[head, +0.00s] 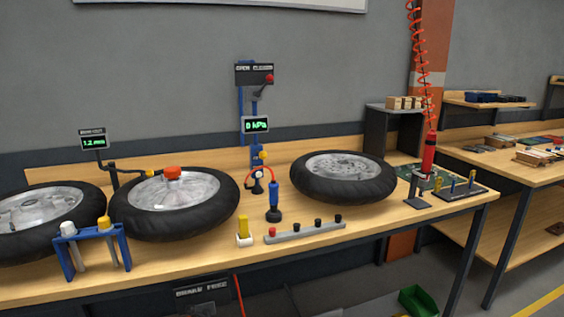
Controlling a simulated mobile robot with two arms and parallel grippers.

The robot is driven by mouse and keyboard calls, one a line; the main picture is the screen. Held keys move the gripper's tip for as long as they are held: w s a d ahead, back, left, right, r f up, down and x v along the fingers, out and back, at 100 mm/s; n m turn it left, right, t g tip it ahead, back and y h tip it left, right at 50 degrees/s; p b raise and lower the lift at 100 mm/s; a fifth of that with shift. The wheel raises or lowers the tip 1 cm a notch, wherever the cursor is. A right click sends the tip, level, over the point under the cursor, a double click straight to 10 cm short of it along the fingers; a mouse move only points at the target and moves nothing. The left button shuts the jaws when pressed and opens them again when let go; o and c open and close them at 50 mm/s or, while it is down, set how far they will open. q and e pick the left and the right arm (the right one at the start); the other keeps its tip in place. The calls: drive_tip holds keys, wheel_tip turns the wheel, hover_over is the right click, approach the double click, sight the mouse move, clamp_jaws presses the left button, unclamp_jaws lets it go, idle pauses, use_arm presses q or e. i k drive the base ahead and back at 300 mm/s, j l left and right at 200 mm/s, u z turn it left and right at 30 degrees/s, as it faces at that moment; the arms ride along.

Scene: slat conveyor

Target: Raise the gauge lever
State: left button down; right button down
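A gauge post (241,103) stands at the back of the workbench in the middle of the head view. Its green-lit display (256,125) reads 0 kPa. Above it is a dark sign (254,68) with the words OPEN and CLOSED. A lever with a red knob (269,78) sits at the right side of this sign, under the word CLOSED. A red curved hose (258,169) is near the foot of the post. Neither of my grippers shows in the head view.
The workbench (320,237) carries several spoked wheels, one (343,174) right of the post. A blue-handled tool (274,196) and a grey strip with knobs (305,232) stand in front. A blue rack (68,263) is front left. A red tool (429,153) is at right under a coiled hose.

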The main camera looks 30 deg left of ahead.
sight(149, 173)
drive_tip(key=u, duration=1.9)
drive_tip(key=i+j+z, duration=0.1)
drive_tip(key=i+z, duration=0.15)
drive_tip(key=z, duration=0.15)
drive_tip(key=i+j+z, duration=0.2)
drive_tip(key=z, duration=0.2)
drive_tip(key=i+j+z, duration=0.2)
drive_tip(key=z, duration=0.2)
